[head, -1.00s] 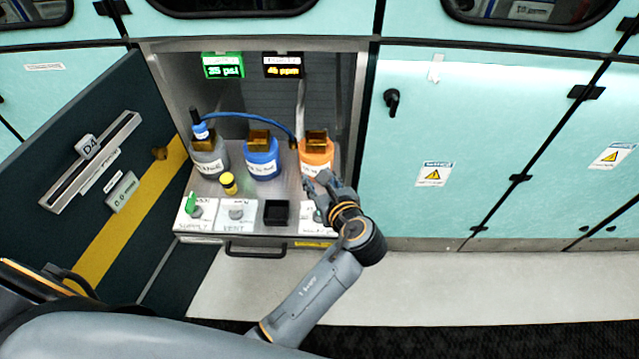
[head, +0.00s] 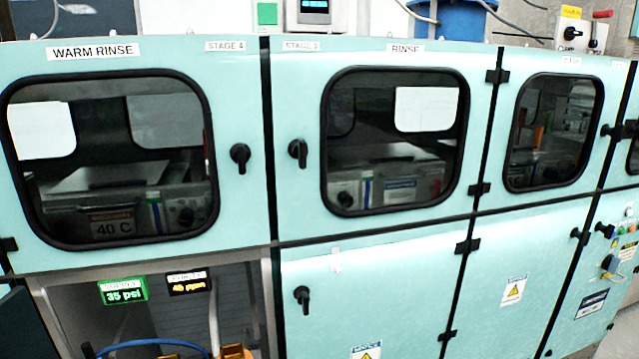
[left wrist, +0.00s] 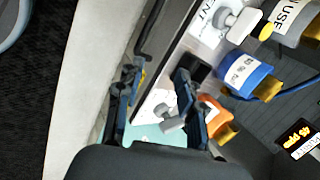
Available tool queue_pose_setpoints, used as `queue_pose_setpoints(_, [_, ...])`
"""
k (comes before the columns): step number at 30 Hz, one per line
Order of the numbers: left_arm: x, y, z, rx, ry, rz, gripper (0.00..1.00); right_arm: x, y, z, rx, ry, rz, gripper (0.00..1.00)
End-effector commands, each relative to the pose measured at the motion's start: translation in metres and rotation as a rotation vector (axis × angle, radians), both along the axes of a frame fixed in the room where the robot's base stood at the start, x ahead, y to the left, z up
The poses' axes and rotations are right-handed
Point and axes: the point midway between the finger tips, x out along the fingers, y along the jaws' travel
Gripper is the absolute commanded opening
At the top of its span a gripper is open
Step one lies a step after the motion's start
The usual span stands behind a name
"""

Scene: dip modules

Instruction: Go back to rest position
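My left gripper (left wrist: 156,80) shows only in the left wrist view. Its two dark fingers stand apart, with a grey toggle-like knob (left wrist: 172,122) on a white panel seen between them. I see no object held; whether a finger touches the knob is unclear. Neither arm shows in the head view, and my right gripper is in no view.
In the head view, the open lower cabinet holds a green display (head: 123,290) and a yellow-lettered display (head: 189,283). Teal doors with black handles and windows fill the front.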

Motion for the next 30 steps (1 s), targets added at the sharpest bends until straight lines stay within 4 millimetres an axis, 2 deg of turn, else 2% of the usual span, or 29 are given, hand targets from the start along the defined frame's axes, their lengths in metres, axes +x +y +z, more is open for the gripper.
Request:
queue_pose_setpoints(1, [-0.016, 0.003, 0.0, -0.092, -0.008, 0.095, 0.38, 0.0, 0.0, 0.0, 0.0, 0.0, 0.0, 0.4])
queue_pose_setpoints(6, [-0.051, 0.001, 0.004, -0.331, -0.017, 0.356, 0.38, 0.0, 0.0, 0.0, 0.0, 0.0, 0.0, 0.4])
queue_pose_setpoints(17, [-0.099, -0.009, 0.024, -0.629, 0.016, 0.726, 0.38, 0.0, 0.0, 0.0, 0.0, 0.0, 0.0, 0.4])
queue_pose_setpoints(26, [-0.086, -0.013, -0.042, -0.626, 0.045, 0.746, 0.38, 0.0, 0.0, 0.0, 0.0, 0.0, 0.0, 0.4])
queue_pose_setpoints(30, [-0.084, -0.014, -0.083, -0.617, 0.062, 0.749, 0.38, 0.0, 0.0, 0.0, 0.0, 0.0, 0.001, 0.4])
